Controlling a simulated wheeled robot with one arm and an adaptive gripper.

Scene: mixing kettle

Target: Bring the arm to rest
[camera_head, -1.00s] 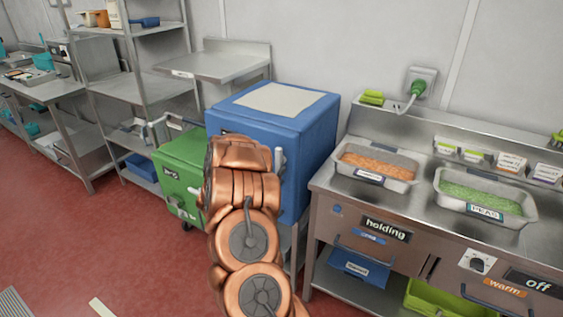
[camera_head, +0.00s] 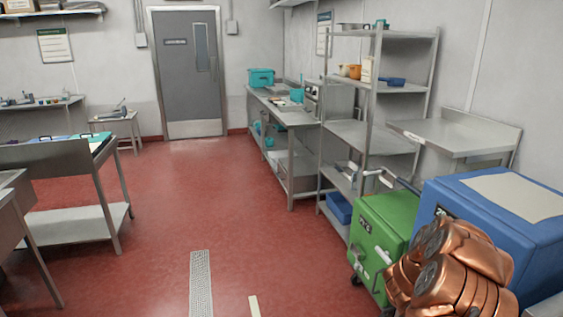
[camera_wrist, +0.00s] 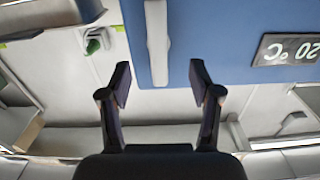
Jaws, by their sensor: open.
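My gripper (camera_wrist: 161,86) is open in the wrist view, with its two dark fingers spread apart. I see nothing held between them. A pale vertical handle (camera_wrist: 157,40) on the blue cabinet (camera_wrist: 215,30) lies beyond the fingertips; how far away I cannot tell. My copper-coloured arm is folded at the lower right of the head view, in front of the blue cabinet (camera_head: 465,200) and beside the green wheeled bin (camera_head: 378,240). My gripper itself is not visible in the head view.
A steel shelf rack (camera_head: 372,95) and a steel bench (camera_head: 285,115) line the right wall. A steel table (camera_head: 75,222) stands at the left. A grey door (camera_head: 187,75) is at the back. The red floor (camera_head: 165,190) in the middle is clear around a drain grate (camera_head: 201,285).

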